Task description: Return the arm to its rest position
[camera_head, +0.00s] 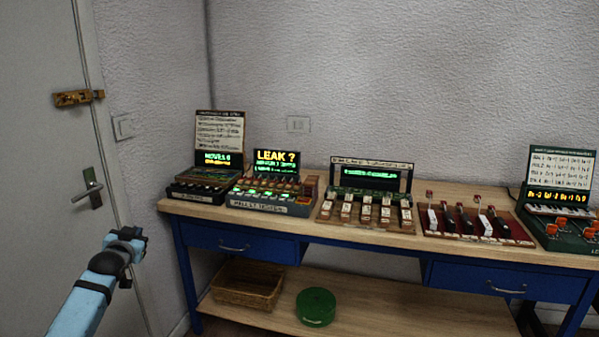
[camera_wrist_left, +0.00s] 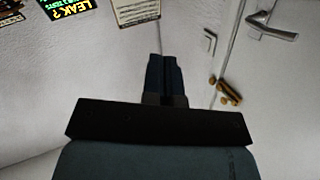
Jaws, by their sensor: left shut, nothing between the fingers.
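My left arm comes in from the lower left in the head view. Its gripper (camera_head: 127,238) is raised in front of the door and wall, left of the table and apart from it. In the left wrist view the left gripper's two fingers (camera_wrist_left: 164,75) are together with nothing between them. My right arm and gripper are out of view.
A wooden-topped table (camera_head: 440,247) with blue drawers stands along the wall, bearing several small panels with screens and keys. Its lower shelf holds a wicker basket (camera_head: 247,285) and a green round box (camera_head: 316,306). A door (camera_head: 40,190) with a handle (camera_head: 91,187) is at the left.

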